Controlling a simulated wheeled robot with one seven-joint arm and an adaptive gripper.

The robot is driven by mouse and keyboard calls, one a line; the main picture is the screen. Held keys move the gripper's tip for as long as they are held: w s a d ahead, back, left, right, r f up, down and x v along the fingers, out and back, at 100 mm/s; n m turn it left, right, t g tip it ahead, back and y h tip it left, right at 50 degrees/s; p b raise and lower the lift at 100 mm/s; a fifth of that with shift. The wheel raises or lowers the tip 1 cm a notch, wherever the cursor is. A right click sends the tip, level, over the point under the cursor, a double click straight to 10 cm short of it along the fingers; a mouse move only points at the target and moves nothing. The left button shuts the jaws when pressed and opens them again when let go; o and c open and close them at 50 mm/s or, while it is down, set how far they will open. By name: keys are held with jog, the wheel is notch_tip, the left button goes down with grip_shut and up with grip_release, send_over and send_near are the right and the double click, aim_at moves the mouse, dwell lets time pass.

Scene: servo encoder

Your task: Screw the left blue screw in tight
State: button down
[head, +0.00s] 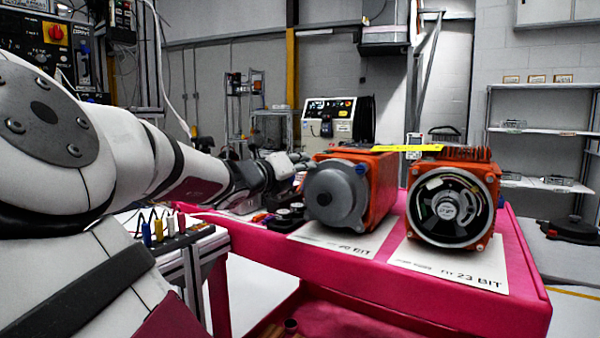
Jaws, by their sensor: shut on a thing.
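My gripper (285,170) is at the left side of the left orange motor (383,182), level with its upper half. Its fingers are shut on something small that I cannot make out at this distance. The left motor has a round grey end cover (333,194) facing me.
Both motors stand on white printed sheets (462,272) on a pink-topped table (520,295). Small dark parts (288,213) lie left of the left motor. A rack with coloured plugs (175,238) stands at the front left.

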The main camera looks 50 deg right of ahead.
jog(key=shift+a, duration=0.1)
dwell(0.4)
jog(key=c, duration=1.8)
grip_release()
jog(key=shift+a, duration=0.1)
jog(key=a, duration=0.4)
jog(key=s+a, duration=0.1)
jog(key=a, duration=0.6)
jog(key=shift+s+a, duration=0.35)
